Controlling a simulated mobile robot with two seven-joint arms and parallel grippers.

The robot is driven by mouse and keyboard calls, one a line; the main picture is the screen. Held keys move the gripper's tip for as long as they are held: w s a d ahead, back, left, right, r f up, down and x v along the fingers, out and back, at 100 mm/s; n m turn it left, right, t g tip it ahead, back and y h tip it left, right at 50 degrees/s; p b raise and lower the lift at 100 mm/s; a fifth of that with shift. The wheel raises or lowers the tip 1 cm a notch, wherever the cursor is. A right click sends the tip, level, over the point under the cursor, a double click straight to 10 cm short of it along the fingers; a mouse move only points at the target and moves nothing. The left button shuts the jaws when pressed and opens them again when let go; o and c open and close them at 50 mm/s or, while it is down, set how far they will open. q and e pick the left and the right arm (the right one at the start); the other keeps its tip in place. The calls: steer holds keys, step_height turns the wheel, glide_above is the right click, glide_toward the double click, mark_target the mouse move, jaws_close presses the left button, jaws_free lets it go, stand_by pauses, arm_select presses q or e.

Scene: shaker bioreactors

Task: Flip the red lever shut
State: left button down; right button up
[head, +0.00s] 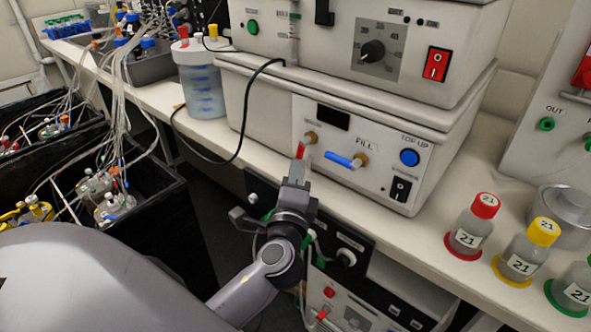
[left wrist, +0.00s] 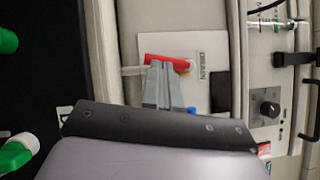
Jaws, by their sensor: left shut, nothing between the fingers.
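The red lever (head: 300,149) sits on a brass fitting at the left of the white unit's front panel. It points down, roughly along the pale spout, which shows in the left wrist view (left wrist: 132,70). My left gripper (head: 297,167) is shut and empty, just below and in front of the red lever. In the left wrist view the shut fingertips (left wrist: 161,66) overlap the red lever (left wrist: 168,61); whether they touch it I cannot tell. My right gripper is not in view.
A blue lever (head: 341,159) lies sideways on a second brass fitting to the right. A blue button (head: 409,157) and black switch (head: 399,189) are further right. A black cable (head: 243,110) hangs at left. Capped bottles (head: 472,228) stand on the bench at right.

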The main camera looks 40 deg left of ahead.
arm_select(q)
steer(key=shift+w+a, duration=0.2)
steer(key=shift+w, duration=0.2)
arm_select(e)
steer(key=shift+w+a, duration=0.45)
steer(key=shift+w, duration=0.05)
arm_select(q)
steer(key=shift+a+m+b, duration=0.15)
steer(key=shift+m+b, duration=0.15)
steer(key=shift+b, duration=0.1)
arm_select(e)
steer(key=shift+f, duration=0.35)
